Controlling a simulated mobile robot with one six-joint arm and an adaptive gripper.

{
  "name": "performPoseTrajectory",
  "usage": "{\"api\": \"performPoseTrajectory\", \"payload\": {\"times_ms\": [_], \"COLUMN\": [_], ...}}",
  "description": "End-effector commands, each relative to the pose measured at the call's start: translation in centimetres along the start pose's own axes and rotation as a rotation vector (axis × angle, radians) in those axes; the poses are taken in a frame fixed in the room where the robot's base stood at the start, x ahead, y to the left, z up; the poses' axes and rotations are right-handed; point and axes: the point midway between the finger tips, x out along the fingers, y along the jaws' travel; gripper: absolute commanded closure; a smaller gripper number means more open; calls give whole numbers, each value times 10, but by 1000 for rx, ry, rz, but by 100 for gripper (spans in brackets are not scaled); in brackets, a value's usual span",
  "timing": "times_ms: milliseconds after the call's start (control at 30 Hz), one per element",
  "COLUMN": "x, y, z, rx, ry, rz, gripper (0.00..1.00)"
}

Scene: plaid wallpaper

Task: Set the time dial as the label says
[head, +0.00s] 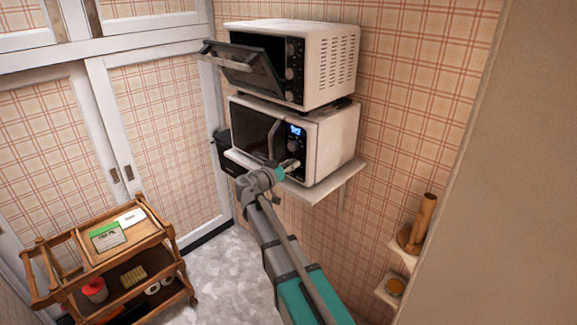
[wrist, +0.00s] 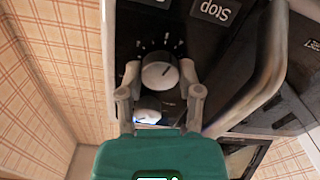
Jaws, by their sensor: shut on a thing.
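The lower white microwave (head: 328,140) sits on a wall shelf, with a lit blue display (head: 296,131) on its dark control panel. In the wrist view the panel appears upside down, with a round pale dial (wrist: 158,74) ringed by white tick marks and a Stop button (wrist: 216,10). My gripper (head: 291,164) is at the lower part of this panel. In the wrist view my gripper (wrist: 161,76) has one finger on each side of the dial and is shut on it. A second knob (wrist: 148,115) shows partly between the fingers. I cannot make out the dial's setting.
An upper oven (head: 330,68) with its door hanging open stands above the microwave. The microwave's door handle (wrist: 262,80) is close beside my right finger in the wrist view. A wooden trolley (head: 172,240) carries a green-and-white package (head: 107,236) and white card (head: 130,217), text unreadable.

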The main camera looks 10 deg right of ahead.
Motion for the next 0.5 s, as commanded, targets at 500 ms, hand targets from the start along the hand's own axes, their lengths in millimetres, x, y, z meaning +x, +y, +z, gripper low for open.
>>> {"api": "performPoseTrajectory", "payload": {"times_ms": [500], "x": [2], "y": [1], "z": [0], "rx": [-476], "ry": [1], "rz": [6], "gripper": [100]}}
